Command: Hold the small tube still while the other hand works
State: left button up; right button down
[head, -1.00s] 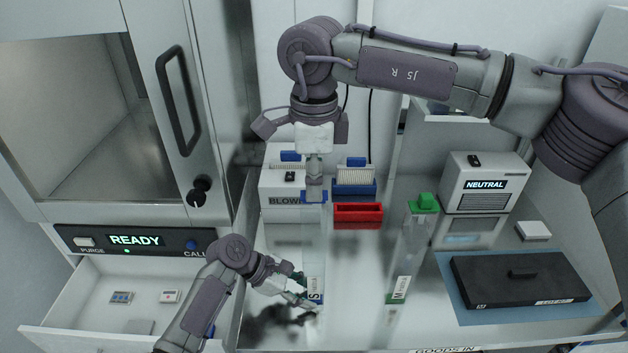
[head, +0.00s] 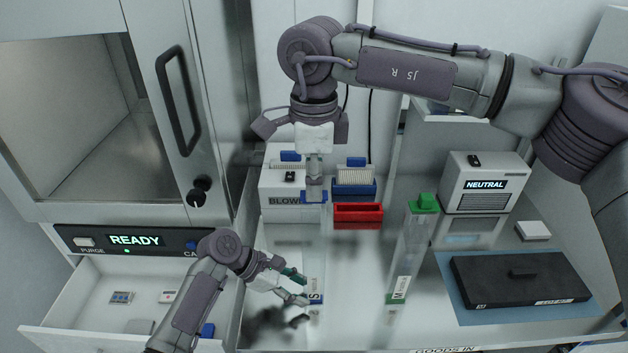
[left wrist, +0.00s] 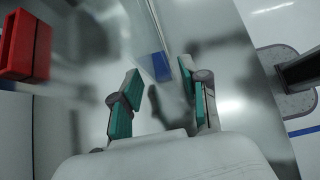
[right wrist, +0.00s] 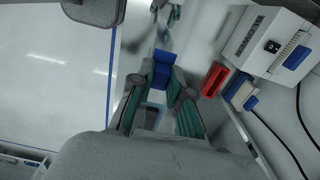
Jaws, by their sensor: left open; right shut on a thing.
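The small tube is a clear, see-through tube marked S with blue ends, hanging upright at the middle of the head view. Its lower blue end (head: 317,300) shows there, and a blue part (left wrist: 161,66) shows in the left wrist view. My right gripper (head: 314,190) is shut on its upper blue end (right wrist: 162,72), pointing down from above. My left gripper (head: 303,287) is open beside the lower end, to its left. In the left wrist view the blue part lies beyond the open fingertips; I cannot tell whether they touch it.
A second clear tube with a green top (head: 424,203) stands to the right. A red bin (head: 358,213) and a white blower box (head: 283,183) are behind. An open drawer (head: 80,335) is at left; a black case (head: 520,285) lies on a blue mat at right.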

pick_arm(q)
jog(key=shift+v, duration=2.25)
jog(key=shift+o, duration=0.3)
jog(key=o, duration=0.5)
jog(key=shift+f, duration=0.1)
jog(key=v, duration=1.2)
